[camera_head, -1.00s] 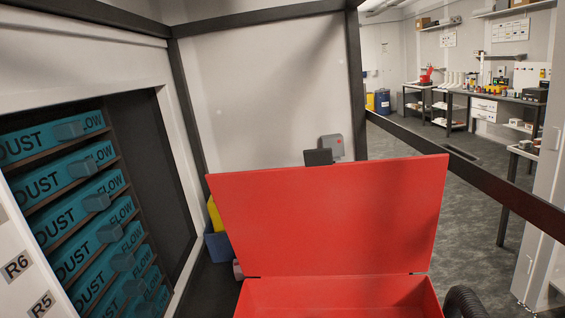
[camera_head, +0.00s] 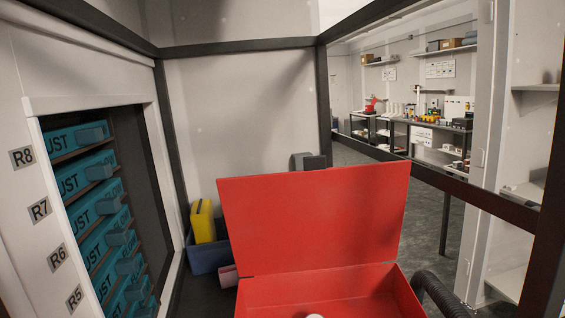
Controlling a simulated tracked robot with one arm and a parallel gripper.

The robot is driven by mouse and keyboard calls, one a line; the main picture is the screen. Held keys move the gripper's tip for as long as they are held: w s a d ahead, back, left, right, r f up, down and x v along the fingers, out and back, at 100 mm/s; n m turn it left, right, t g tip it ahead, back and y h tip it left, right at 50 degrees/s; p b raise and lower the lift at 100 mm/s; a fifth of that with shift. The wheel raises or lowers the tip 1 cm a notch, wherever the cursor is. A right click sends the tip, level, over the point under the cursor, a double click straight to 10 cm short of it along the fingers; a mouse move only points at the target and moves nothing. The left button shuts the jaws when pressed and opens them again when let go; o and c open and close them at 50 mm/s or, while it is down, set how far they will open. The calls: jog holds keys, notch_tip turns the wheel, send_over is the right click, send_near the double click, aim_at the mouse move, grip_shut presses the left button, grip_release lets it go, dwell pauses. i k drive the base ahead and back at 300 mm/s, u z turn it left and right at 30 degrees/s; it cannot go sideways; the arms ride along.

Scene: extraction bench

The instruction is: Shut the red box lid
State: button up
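The red box (camera_head: 262,292) is at the bottom centre, its lower part cut off by the frame edge. Its red lid (camera_head: 312,215) stands open, raised at the back edge with its inner face towards me. Part of the box's inside shows, with a small white round thing (camera_head: 315,316) at the bottom edge. My gripper is not in view.
A ribbed black hose (camera_head: 437,295) lies right of the box. A blue bin (camera_head: 208,254) with a yellow container (camera_head: 203,221) stands left behind it. A rack of teal cases (camera_head: 105,225) is at left. Dark frame bars (camera_head: 440,176) cross at right.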

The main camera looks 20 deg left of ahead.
aim_at(318, 217)
jog(key=u, duration=0.05)
jog(key=i, duration=1)
jog(key=z, duration=0.05)
